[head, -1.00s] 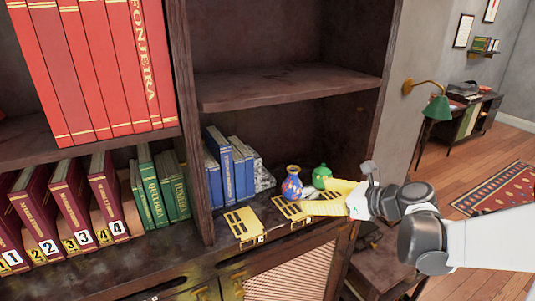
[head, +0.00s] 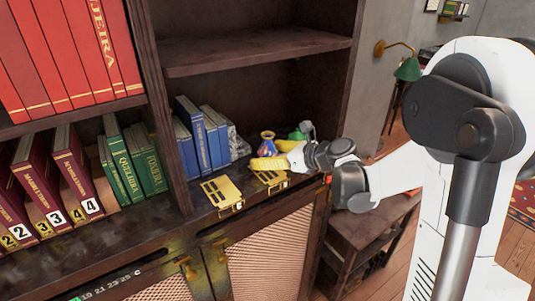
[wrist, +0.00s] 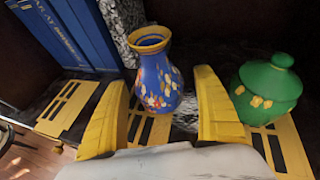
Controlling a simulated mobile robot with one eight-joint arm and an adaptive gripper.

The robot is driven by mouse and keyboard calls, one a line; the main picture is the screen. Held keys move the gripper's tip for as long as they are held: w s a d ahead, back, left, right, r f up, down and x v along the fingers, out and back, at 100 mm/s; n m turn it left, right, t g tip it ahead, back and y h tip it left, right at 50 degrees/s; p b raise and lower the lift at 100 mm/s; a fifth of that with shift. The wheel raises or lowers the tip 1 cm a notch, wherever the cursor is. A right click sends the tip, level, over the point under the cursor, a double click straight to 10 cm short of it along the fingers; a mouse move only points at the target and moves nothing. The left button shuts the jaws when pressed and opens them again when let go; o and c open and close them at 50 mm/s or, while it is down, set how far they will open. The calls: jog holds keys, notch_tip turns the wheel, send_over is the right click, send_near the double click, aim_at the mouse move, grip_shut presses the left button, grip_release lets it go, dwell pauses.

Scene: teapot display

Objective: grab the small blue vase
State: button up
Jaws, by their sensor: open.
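The small blue vase (wrist: 158,75) has a yellow rim and painted flowers, and it stands upright on the shelf. In the head view its upper part (head: 267,142) shows behind my gripper, which hides its lower part. My gripper (head: 262,163) has yellow fingers. In the wrist view my gripper (wrist: 160,100) is open, with one finger to the left of the vase and one to the right. The vase appears in the gap between the fingers, a little beyond them. I cannot tell whether either finger touches it.
A green lidded pot (wrist: 268,88) stands close to the right finger. Blue books (head: 200,140) and a grey speckled block (wrist: 124,25) stand to the left and behind. Yellow slotted plates (head: 222,192) lie along the shelf's front. A wooden upright bounds the right side.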

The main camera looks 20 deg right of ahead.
jog(key=shift+s, duration=0.1)
jog(key=c, duration=1.4)
jog(key=shift+r, duration=0.2)
